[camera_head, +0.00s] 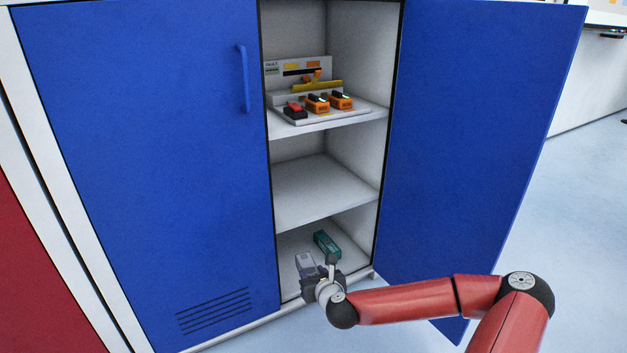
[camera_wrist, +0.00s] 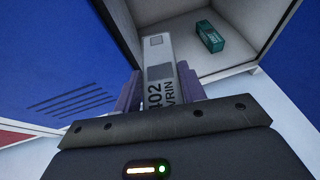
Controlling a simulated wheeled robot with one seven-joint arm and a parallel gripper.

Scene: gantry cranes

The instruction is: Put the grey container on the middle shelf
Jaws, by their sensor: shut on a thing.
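The grey container (camera_head: 306,264) is held in my gripper (camera_head: 318,276) at the front of the cabinet's bottom compartment. In the wrist view the grey container (camera_wrist: 158,68) points away from me, with dark lettering on its face, and my gripper (camera_wrist: 162,92) is shut on it with a finger on each side. The middle shelf (camera_head: 318,190) is empty and lies above the gripper. I cannot tell whether the container touches the bottom shelf (camera_head: 290,246).
A green container (camera_head: 327,244) lies on the bottom shelf, and shows in the wrist view (camera_wrist: 210,37). The top shelf (camera_head: 340,122) holds a display with orange and red pieces. The left blue door (camera_head: 150,150) is shut; the right blue door (camera_head: 470,140) stands open beside my arm.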

